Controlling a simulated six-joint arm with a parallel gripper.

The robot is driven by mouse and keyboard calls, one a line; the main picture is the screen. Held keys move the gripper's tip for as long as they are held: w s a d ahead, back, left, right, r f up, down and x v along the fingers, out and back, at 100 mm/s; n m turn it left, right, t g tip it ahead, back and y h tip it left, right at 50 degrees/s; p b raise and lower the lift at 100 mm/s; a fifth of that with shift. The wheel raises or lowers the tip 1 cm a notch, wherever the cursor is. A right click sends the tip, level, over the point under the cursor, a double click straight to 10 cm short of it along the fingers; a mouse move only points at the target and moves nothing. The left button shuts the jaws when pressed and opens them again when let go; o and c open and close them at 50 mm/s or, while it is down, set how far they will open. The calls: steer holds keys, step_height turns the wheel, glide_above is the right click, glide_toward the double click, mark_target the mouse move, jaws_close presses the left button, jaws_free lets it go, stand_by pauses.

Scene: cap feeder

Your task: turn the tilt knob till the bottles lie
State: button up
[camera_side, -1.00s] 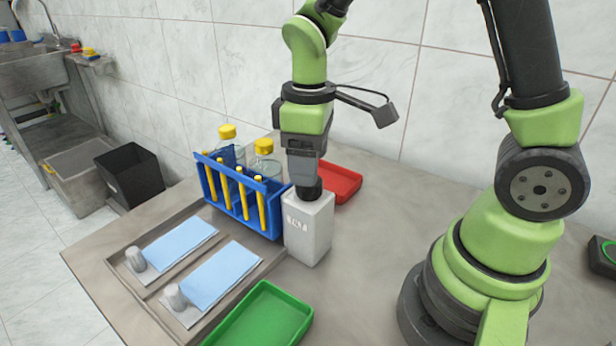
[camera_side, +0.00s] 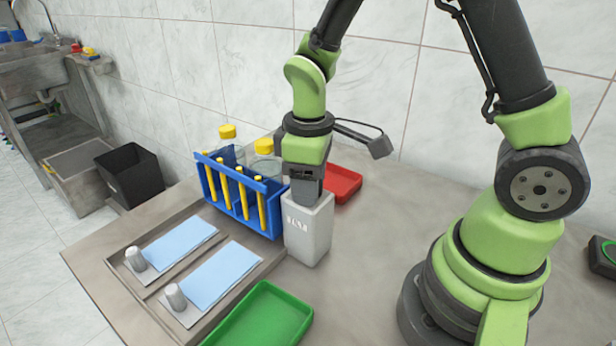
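Two clear bottles with yellow caps, the left bottle (camera_side: 230,153) and the right bottle (camera_side: 266,168), stand upright behind a blue rack (camera_side: 232,207) with yellow bars. A pale grey box (camera_side: 309,240) with a label stands at the rack's right end. My gripper (camera_side: 305,200) points down at the top of this box, its lower end right at the box's top. The dark knob on top of the box is hidden behind my gripper. I cannot tell whether the fingers are around it or whether they are open or shut.
A red tray (camera_side: 346,184) lies behind the box and a green tray (camera_side: 266,318) in front. Two light blue pads (camera_side: 222,274) with grey cylinders (camera_side: 175,296) lie in a recessed tray at left. A black bin (camera_side: 130,174) stands beyond the table. Bare table lies right of the box.

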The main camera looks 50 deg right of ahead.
steer(key=m, duration=0.9)
steer(key=shift+m, duration=0.4)
steer(key=o, duration=0.8)
steer(key=n, duration=0.9)
steer(key=shift+n, duration=0.4)
steer(key=shift+c, duration=0.4)
